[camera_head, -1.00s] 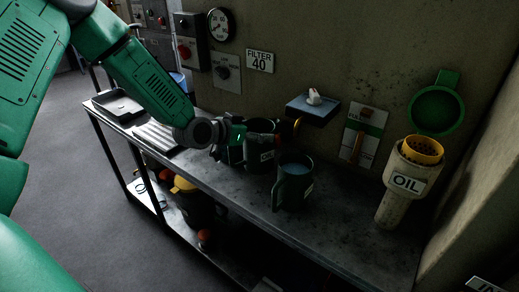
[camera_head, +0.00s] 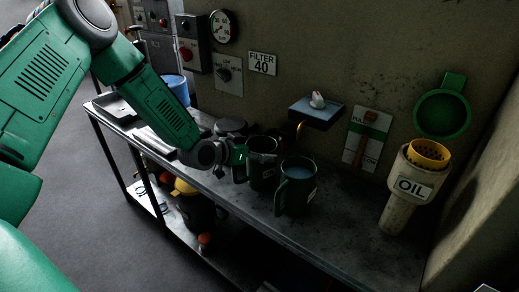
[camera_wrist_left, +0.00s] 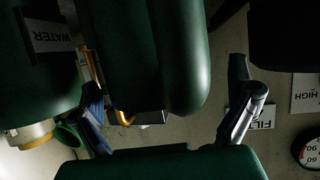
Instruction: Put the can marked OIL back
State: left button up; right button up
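A dark green can (camera_head: 262,176) with a handle stands on the bench beside my left gripper (camera_head: 239,160). Its label showed OIL a second ago; it is hard to read now. In the left wrist view a large green rounded part, apparently its handle (camera_wrist_left: 178,50), lies between the spread fingers, with a gap at the right finger. A second green can (camera_head: 296,188) with pale blue contents stands to the right. A can marked WATER (camera_wrist_left: 45,65) fills the left of the wrist view. A beige funnel-shaped holder marked OIL (camera_head: 408,187) contains a yellow strainer (camera_head: 430,152). My right gripper is out of view.
A dark lidded object (camera_head: 230,127) stands behind the gripper. The bench is clear between the cans and the beige holder.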

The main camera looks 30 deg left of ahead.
pick_arm(q)
jog(key=shift+a+f, duration=0.1)
jog(key=shift+a, duration=0.3)
jog(key=v, duration=1.2)
jog(key=s+d+f+n+g+y, duration=0.1)
jog(key=s+d+f+g, duration=0.7)
jog(key=s+f, duration=0.6)
jog(key=s+d+f+g+y, duration=0.1)
jog(key=s+d+f+g, duration=0.1)
jog(key=s+f, duration=0.2)
jog(key=s+d+f+n+g+y, duration=0.1)
jog(key=s+d+f+g, duration=0.1)
jog(key=s, duration=0.8)
jog(key=shift+s+f+p, duration=0.35)
jog(key=shift+f+p, duration=0.1)
jog(key=shift+f, duration=0.45)
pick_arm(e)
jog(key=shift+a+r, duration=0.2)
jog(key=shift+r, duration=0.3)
